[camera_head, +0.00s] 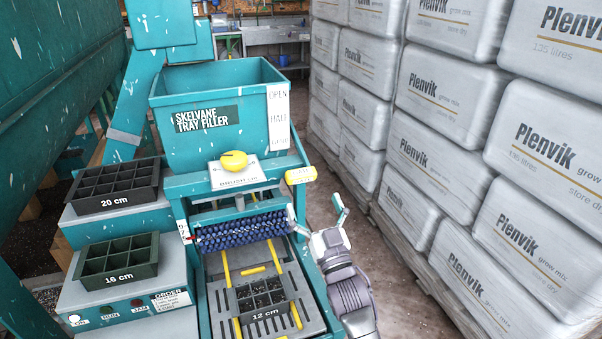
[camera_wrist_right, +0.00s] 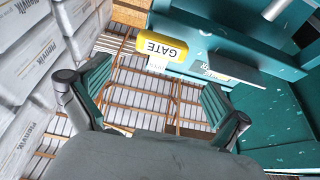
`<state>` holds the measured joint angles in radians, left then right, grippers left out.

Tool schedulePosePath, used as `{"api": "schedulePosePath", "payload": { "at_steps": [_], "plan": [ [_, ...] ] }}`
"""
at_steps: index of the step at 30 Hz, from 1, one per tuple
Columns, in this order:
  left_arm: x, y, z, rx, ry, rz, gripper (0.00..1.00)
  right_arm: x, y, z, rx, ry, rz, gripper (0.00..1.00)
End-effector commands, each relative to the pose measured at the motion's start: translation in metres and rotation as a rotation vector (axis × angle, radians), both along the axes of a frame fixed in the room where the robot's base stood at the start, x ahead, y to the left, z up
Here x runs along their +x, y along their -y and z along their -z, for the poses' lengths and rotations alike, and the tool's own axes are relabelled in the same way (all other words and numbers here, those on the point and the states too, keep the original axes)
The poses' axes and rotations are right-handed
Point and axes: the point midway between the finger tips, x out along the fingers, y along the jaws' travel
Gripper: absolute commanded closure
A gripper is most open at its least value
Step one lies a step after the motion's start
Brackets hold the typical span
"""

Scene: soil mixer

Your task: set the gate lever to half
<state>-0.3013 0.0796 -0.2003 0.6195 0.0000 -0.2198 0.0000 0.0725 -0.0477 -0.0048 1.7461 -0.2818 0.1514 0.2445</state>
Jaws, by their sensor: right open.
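The gate lever's yellow handle (camera_head: 301,175) sticks out at the right side of the teal tray filler (camera_head: 205,145). It sits just below the bottom mark of the white scale plate (camera_head: 278,117), which reads OPEN at the top and HALF in the middle. In the wrist view the handle (camera_wrist_right: 161,50) reads GATE and lies beyond the fingers. My right gripper (camera_head: 318,213) is open and empty, below and to the right of the handle, apart from it. It also shows in the wrist view (camera_wrist_right: 156,90). My left gripper is out of view.
Stacked Plenvik bales (camera_head: 440,95) wall off the right side, leaving a narrow aisle. A blue brush roller (camera_head: 240,231) and a 12 cm tray (camera_head: 262,297) are left of my right gripper. A yellow knob (camera_head: 234,161) sits on the filler's front.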

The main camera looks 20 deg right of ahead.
Motion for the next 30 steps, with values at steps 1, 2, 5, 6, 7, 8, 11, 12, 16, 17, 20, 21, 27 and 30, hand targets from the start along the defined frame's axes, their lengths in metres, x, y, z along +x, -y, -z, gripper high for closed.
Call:
{"api": "schedulePosePath", "payload": {
  "at_steps": [1,2,5,6,7,8,11,12,16,17,20,21,27,30],
  "plan": [
    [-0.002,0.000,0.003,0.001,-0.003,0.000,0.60,0.011,0.000,-0.005,-0.001,0.004,-0.001,0.00],
    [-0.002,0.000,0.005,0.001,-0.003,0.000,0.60,0.018,-0.001,-0.007,0.000,0.004,-0.001,0.00],
    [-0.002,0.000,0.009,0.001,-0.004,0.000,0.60,0.037,-0.001,-0.015,0.000,0.003,-0.001,0.00],
    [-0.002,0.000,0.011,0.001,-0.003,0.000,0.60,0.044,-0.002,-0.017,0.000,0.002,-0.001,0.00],
    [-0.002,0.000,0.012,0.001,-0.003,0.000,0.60,0.050,-0.002,-0.020,0.000,0.002,-0.001,0.00],
    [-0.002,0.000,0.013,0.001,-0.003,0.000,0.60,0.054,-0.002,-0.021,0.000,0.001,-0.001,0.00],
    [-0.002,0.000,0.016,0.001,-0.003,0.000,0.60,0.068,-0.002,-0.027,0.000,0.001,-0.001,0.00],
    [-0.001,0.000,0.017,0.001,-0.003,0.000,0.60,0.072,-0.003,-0.028,0.000,0.000,-0.001,0.00],
    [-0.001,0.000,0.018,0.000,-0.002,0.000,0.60,0.080,-0.003,-0.032,0.000,-0.002,-0.001,0.00],
    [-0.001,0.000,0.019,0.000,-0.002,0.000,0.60,0.081,-0.003,-0.033,0.000,-0.002,0.000,0.00],
    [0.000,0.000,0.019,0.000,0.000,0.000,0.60,0.083,-0.003,-0.034,0.000,-0.002,0.000,0.00],
    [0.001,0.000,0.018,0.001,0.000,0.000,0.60,0.083,-0.003,-0.034,0.000,-0.002,0.000,0.00],
    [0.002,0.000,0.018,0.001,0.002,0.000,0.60,0.083,-0.003,-0.034,0.000,-0.002,0.000,0.07],
    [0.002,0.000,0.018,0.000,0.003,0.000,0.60,0.083,-0.003,-0.034,0.000,-0.002,0.000,0.23]
  ]
}}
